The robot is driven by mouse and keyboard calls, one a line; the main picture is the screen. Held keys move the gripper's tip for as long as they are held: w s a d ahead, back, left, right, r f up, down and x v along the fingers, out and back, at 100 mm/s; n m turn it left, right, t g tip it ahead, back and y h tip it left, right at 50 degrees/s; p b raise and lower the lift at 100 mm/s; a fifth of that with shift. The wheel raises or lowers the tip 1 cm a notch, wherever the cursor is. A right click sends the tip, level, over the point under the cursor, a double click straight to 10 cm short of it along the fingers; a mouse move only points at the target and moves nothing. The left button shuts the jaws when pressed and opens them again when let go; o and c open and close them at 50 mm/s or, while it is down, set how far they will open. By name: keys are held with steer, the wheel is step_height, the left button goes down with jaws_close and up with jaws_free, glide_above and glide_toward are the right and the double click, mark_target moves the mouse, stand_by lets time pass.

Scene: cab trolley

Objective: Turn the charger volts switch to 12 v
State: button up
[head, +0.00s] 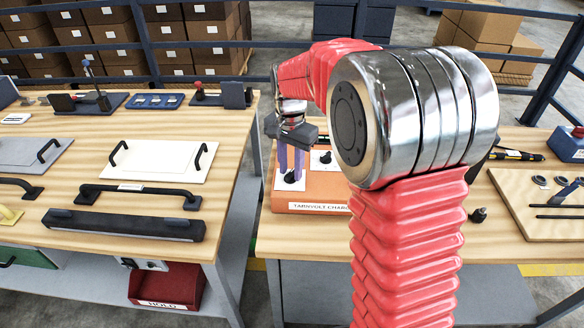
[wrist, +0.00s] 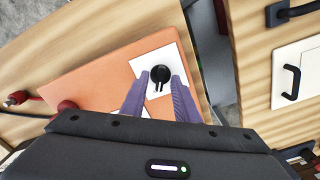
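The orange charger (head: 310,190) sits on the right bench, its front label partly hidden by my arm. In the wrist view its orange top (wrist: 105,75) carries a white plate (wrist: 143,68) with a round black switch knob (wrist: 160,74). The knob's narrow part points toward my gripper. My gripper (wrist: 158,84) is open, with one purple finger on each side of the knob and a visible gap to it. In the head view my gripper (head: 291,160) points down over this knob (head: 291,178). Markings around the knob are too small to read.
A second white plate with a black knob (head: 325,158) is behind and right on the charger. Red-ended leads (wrist: 17,98) lie beside the charger. The left bench holds a white panel with handles (head: 160,160) and a dark bar (head: 125,225). A gap separates the benches.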

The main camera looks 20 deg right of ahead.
steer(key=shift+f, duration=0.25)
steer(key=shift+c, duration=0.7)
jaws_close()
steer(key=shift+d, duration=0.2)
steer(key=shift+a, duration=0.1)
